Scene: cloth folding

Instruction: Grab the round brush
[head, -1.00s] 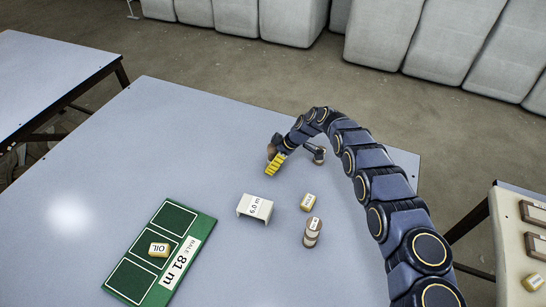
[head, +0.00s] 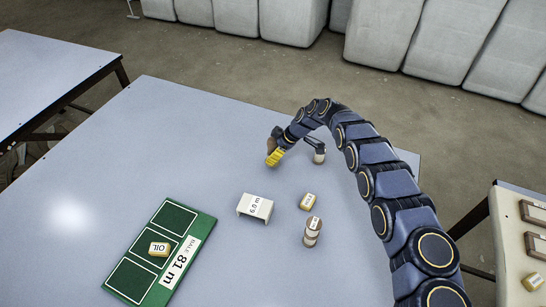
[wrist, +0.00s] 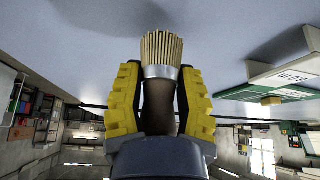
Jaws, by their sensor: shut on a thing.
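The round brush (wrist: 161,58) shows in the wrist view between my gripper's two yellow fingers. It has pale straw bristles, a silver metal band and a brown handle. My gripper (wrist: 159,100) is shut on the brush around the handle and band, with the bristles sticking out past the fingertips. In the head view my gripper (head: 274,156) is over the far part of the table, and the brush is mostly hidden there. I cannot tell how far the bristles are from the table.
A green board (head: 125,277) with an oil tin (head: 159,249) lies at the front left. A dark, light-ended object (head: 319,155) is beside my arm.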

